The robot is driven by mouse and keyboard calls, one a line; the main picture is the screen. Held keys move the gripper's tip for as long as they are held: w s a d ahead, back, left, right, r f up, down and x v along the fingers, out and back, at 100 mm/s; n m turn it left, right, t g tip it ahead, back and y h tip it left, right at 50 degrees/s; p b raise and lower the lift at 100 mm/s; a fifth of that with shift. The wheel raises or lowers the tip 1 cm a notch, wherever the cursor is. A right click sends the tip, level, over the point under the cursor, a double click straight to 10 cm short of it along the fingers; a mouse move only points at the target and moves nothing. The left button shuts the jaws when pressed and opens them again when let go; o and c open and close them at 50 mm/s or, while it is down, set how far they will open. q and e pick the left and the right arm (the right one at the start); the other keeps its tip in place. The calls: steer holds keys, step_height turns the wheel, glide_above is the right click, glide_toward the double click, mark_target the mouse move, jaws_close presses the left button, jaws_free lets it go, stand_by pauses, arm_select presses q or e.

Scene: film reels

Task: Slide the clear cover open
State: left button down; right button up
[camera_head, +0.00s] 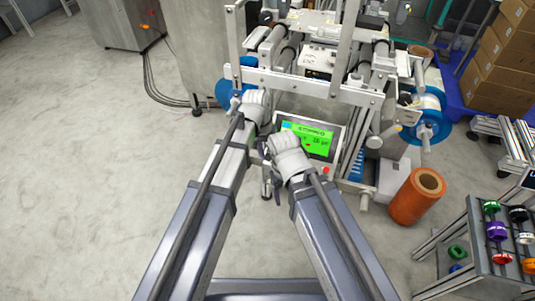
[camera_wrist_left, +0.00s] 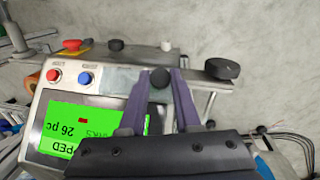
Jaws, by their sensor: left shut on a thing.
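My left gripper (camera_wrist_left: 160,76) has its two purple fingers shut on a small black knob (camera_wrist_left: 160,79) in the left wrist view. The knob stands at the edge of a pale, see-through panel (camera_wrist_left: 118,79), which looks like the clear cover, beside the control panel. In the head view my left wrist (camera_head: 256,104) reaches the machine's front, left of the green screen; its fingertips are hard to make out. The clear cover cannot be clearly told apart there. My right gripper (camera_head: 268,172) hangs in front of the screen, apart from the machine; its finger opening is unclear.
The machine's metal crossbar (camera_head: 310,85) runs above the green screen (camera_head: 312,138). Blue reels (camera_head: 427,124) sit at its sides. An orange roll (camera_head: 416,197) stands at right, near a rack (camera_head: 478,240) of coloured spools. The floor at left is clear.

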arm_select(q)
steer(key=w+r+p, duration=0.1)
steer(key=w+d+r+p, duration=0.1)
steer(key=r+p, duration=0.1)
steer(key=shift+w, duration=0.35)
steer(key=shift+f, duration=0.2)
steer(key=c, duration=0.6)
jaws_free()
steer(key=shift+a+r, duration=0.1)
steer(key=shift+r, duration=0.1)
step_height(320, 180, up, 7)
steer(key=a+p, duration=0.1)
steer(key=p, duration=0.6)
steer(key=shift+r, duration=0.2)
